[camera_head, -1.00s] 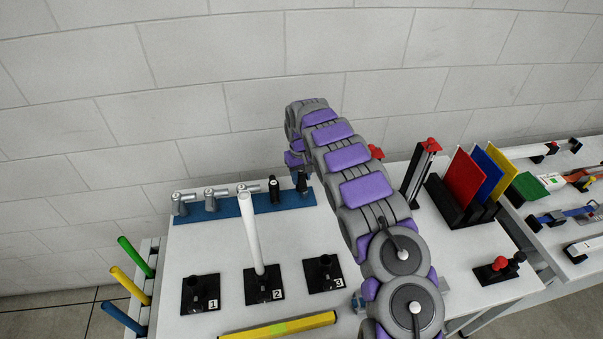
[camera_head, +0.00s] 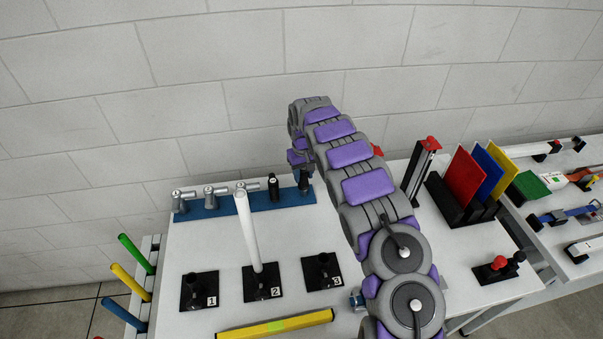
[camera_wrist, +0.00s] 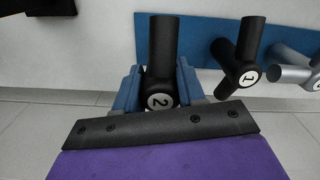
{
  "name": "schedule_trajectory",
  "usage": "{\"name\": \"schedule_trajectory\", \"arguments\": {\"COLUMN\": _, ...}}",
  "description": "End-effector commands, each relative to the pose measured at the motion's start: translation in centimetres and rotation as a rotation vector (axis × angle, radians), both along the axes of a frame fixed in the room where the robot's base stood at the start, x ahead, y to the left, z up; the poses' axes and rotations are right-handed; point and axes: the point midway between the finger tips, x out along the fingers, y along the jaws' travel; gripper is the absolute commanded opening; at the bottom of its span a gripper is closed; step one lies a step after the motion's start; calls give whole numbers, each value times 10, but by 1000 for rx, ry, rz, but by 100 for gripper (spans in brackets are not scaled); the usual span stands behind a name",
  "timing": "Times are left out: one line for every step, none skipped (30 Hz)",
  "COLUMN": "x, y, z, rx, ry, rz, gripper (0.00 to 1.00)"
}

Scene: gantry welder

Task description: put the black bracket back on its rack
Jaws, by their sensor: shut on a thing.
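My gripper (camera_wrist: 160,88) is shut on a black bracket (camera_wrist: 162,50) marked 2, with one blue-grey finger on each side of it. In the head view my gripper (camera_head: 304,168) is at the right end of the blue rack (camera_head: 222,210), and the held bracket (camera_head: 305,184) shows below it. In the wrist view the bracket overlaps the end of the blue rack (camera_wrist: 205,45). I cannot tell whether it rests on the rack. A second black bracket (camera_wrist: 238,62), marked 1, stands on the rack beside it.
Several silver brackets (camera_head: 212,193) stand farther left on the rack. A white tube (camera_head: 249,230) leans up from the black holder marked 2 (camera_head: 263,293). A yellow level (camera_head: 275,325) lies at the front. Coloured plates (camera_head: 466,180) stand at right. A wall is close behind.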

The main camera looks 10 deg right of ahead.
Motion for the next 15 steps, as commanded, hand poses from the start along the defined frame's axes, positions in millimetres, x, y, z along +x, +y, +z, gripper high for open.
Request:
{"name": "schedule_trajectory", "arguments": {"x": 0, "y": 1, "z": 1, "rx": 0, "ry": -1, "rz": 0, "gripper": 0}}
{"name": "schedule_trajectory", "arguments": {"x": 0, "y": 2, "z": 1, "rx": -1, "ry": 0, "rz": 0, "gripper": 0}}
{"name": "schedule_trajectory", "arguments": {"x": 0, "y": 4, "z": 1, "rx": -2, "ry": 0, "rz": 1, "gripper": 0}}
{"name": "schedule_trajectory", "arguments": {"x": 0, "y": 5, "z": 1, "rx": -2, "ry": 0, "rz": 1, "gripper": 0}}
{"name": "schedule_trajectory", "arguments": {"x": 0, "y": 6, "z": 0, "rx": -3, "ry": -1, "rz": 1, "gripper": 0}}
{"name": "schedule_trajectory", "arguments": {"x": 0, "y": 6, "z": 0, "rx": -4, "ry": -1, "rz": 1, "gripper": 0}}
{"name": "schedule_trajectory", "arguments": {"x": 0, "y": 6, "z": 0, "rx": -4, "ry": -1, "rz": 1, "gripper": 0}}
{"name": "schedule_trajectory", "arguments": {"x": 0, "y": 7, "z": 0, "rx": -4, "ry": 0, "rz": 1, "gripper": 0}}
{"name": "schedule_trajectory", "arguments": {"x": 0, "y": 8, "z": 0, "rx": -5, "ry": 0, "rz": 1, "gripper": 0}}
{"name": "schedule_trajectory", "arguments": {"x": 0, "y": 8, "z": 0, "rx": -5, "ry": 0, "rz": 1, "gripper": 0}}
{"name": "schedule_trajectory", "arguments": {"x": 0, "y": 9, "z": 0, "rx": -6, "ry": 0, "rz": 1, "gripper": 0}}
{"name": "schedule_trajectory", "arguments": {"x": 0, "y": 9, "z": 0, "rx": -6, "ry": 0, "rz": 1, "gripper": 0}}
{"name": "schedule_trajectory", "arguments": {"x": 0, "y": 8, "z": 0, "rx": -6, "ry": 0, "rz": 1, "gripper": 0}}
{"name": "schedule_trajectory", "arguments": {"x": -1, "y": 8, "z": 0, "rx": -5, "ry": 0, "rz": 1, "gripper": 0}}
{"name": "schedule_trajectory", "arguments": {"x": 0, "y": 7, "z": 0, "rx": -4, "ry": 0, "rz": 1, "gripper": 0}}
